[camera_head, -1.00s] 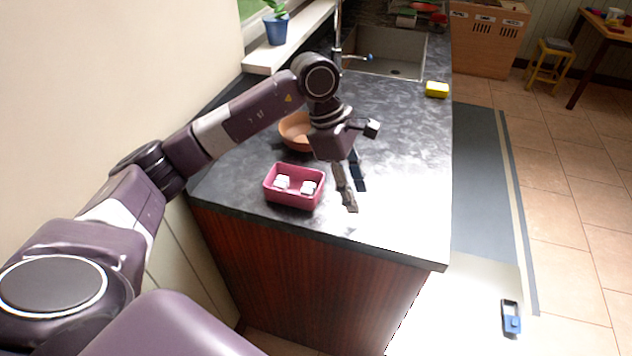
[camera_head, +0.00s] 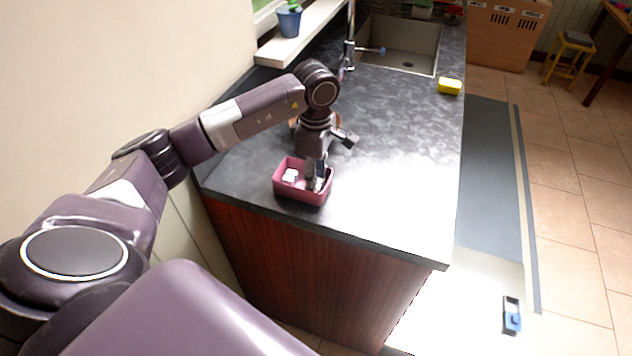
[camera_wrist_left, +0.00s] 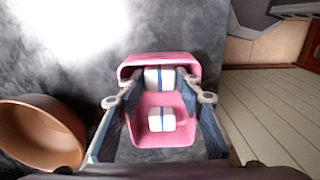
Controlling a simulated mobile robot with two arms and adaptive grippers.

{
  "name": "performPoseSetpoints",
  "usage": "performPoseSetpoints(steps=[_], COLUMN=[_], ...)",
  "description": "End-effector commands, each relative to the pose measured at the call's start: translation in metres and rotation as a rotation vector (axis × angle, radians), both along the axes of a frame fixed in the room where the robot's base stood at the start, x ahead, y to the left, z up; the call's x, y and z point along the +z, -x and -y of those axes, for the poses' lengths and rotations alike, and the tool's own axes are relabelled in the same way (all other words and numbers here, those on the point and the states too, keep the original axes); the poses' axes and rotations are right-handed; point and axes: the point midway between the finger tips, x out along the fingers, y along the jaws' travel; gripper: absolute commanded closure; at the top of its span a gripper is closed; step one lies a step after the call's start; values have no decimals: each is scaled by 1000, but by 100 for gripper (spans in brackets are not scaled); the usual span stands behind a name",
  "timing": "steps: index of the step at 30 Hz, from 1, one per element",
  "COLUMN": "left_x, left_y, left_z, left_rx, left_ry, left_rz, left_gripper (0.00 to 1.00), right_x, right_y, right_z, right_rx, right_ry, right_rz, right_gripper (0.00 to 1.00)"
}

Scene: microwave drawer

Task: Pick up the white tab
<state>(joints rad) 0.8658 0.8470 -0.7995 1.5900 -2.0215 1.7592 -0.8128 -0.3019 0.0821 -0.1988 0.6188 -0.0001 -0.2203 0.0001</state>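Two white tabs with blue stripes lie in a small pink box (camera_head: 303,198) on the counter. In the head view one white tab (camera_head: 290,175) shows at the left in the box; the other is mostly hidden by my left gripper (camera_head: 318,182), which points down into the box's right part. In the left wrist view the box (camera_wrist_left: 188,150) holds an upper white tab (camera_wrist_left: 153,78) between my open fingertips (camera_wrist_left: 159,80). The second white tab (camera_wrist_left: 161,119) lies lower in the same box, between the fingers' lengths. I cannot tell whether the fingers touch the upper tab. My right gripper is out of view.
A brown bowl (camera_wrist_left: 40,135) stands beside the box, largely behind my arm in the head view. A yellow sponge (camera_head: 450,86) lies near the counter's right edge, and a sink (camera_head: 400,45) is at the back. The counter (camera_head: 400,150) right of the box is clear.

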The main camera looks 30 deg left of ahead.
Motion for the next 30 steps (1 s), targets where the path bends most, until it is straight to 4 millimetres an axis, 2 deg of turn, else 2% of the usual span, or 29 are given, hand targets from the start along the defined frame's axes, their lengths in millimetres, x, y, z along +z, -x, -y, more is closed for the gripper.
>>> performPoseSetpoints(steps=[6, 9, 12, 23, 26, 30], left_x=[-7, -6, -6, -2, 5, 23], left_y=[2, 2, 2, 1, 0, 0], left_z=[1, 1, 1, 1, 0, 0], left_rx=[-2, -2, -1, -1, 0, -1], left_ry=[0, 0, -1, 0, -1, 0], left_rz=[-7, -7, -6, -3, -2, 1], left_gripper=[62, 76, 84, 84, 84, 84], right_x=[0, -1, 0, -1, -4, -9], right_y=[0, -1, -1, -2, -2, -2], right_z=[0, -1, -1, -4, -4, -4], right_rx=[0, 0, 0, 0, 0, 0], right_ry=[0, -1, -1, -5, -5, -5], right_rz=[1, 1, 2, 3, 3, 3], right_gripper=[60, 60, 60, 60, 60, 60])
